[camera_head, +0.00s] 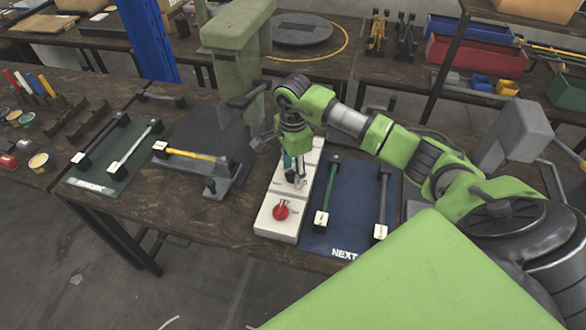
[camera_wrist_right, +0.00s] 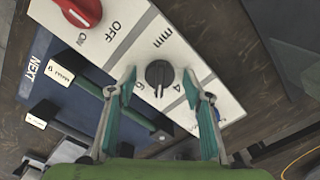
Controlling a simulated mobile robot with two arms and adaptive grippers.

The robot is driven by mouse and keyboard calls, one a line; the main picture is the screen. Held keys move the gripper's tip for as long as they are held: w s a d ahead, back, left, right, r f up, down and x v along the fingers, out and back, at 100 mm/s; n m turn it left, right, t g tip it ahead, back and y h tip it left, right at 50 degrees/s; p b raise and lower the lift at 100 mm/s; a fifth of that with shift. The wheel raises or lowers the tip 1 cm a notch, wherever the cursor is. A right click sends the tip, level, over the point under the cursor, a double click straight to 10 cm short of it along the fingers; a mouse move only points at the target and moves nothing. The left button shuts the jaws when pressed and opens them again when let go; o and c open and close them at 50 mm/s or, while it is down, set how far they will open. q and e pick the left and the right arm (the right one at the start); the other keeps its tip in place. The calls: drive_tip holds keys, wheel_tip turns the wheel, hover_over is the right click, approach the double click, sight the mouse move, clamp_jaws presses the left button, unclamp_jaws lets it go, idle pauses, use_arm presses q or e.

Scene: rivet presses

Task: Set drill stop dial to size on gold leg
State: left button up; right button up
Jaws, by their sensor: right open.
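The drill stop dial (camera_wrist_right: 159,73) is a small black knob on a white control panel (camera_wrist_right: 215,55), under "mm" and beside printed numerals. A pale mark on it points toward the bottom of the right wrist view. My right gripper (camera_wrist_right: 160,82) is open, with its teal-padded fingers on either side of the dial; contact cannot be told. In the head view the right gripper (camera_head: 296,180) hangs over the panel (camera_head: 275,228) and hides the dial. The gold leg (camera_head: 190,153) lies at the base of the green press (camera_head: 235,45), with a white tag at its left end.
A red switch (camera_head: 281,210) with OFF and ON labels sits at the panel's near end. A blue NEXT mat (camera_head: 345,215) on the right holds a green leg (camera_head: 326,194) and a dark leg (camera_head: 382,205). A green mat (camera_head: 93,178) with legs lies left.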

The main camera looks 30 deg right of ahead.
drive_tip(key=c, duration=1.1)
drive_tip(key=m+b, duration=0.2)
drive_tip(key=m, duration=0.2)
drive_tip(key=shift+f, duration=0.1)
drive_tip(key=m+b, duration=0.1)
drive_tip(key=m, duration=0.2)
drive_tip(key=shift+m+b, duration=0.35)
drive_tip(key=shift+m, duration=1.05)
